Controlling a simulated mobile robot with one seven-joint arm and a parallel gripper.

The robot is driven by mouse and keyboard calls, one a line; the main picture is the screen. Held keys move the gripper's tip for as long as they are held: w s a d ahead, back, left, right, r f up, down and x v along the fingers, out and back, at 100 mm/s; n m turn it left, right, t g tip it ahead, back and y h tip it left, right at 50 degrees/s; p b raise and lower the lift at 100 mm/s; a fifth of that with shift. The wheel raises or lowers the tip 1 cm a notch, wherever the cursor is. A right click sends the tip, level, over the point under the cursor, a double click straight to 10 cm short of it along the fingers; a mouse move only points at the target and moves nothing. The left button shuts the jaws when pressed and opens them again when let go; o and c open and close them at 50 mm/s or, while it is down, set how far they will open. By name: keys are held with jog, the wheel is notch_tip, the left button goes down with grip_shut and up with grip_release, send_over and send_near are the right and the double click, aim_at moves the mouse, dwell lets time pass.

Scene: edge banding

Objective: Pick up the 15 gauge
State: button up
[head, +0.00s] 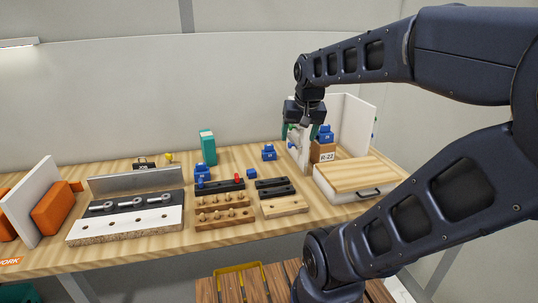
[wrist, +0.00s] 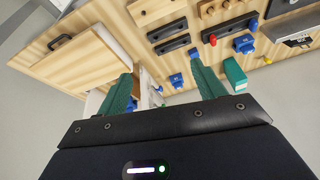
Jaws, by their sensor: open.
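Several blue gauge blocks stand on the wooden bench; their numbers are too small to read, so I cannot tell which is the 15 gauge. In the head view one blue block (head: 269,152) stands at the middle back, one (head: 202,173) at the left by the dark strips, a small one (head: 251,173) nearer the front, and one (head: 326,132) on the R-22 box. My gripper (head: 300,132) is above the back right of the bench, by the white panel. In the wrist view its green fingers (wrist: 163,88) are spread, with a blue block (wrist: 176,80) beyond and between them, apart from both.
A white upright panel (head: 300,155) and the R-22 box (head: 323,153) stand close to my gripper. A green box (head: 208,147), dark strips (head: 272,183) and peg racks (head: 225,215) fill the middle.

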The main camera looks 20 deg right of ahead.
jog(key=w+r+m+g, duration=0.1)
jog(key=w+m, duration=0.3)
jog(key=w, duration=0.7)
jog(key=m+g+h, duration=0.2)
jog(key=m+g, duration=0.1)
jog(key=m, duration=0.9)
send_over(269, 151)
jog(key=w+a, duration=0.1)
notch_tip(269, 151, down, 20)
jog(key=shift+w+f, duration=0.2)
jog(key=shift+f, duration=0.25)
jog(key=f, duration=0.3)
jog(key=d+f, duration=0.1)
jog(key=f, duration=0.6)
jog(key=shift+s+d+f, duration=0.1)
jog(key=shift+s+d, duration=0.1)
jog(key=shift+d, duration=0.05)
jog(key=c, duration=1.1)
jog(key=shift+c, duration=0.2)
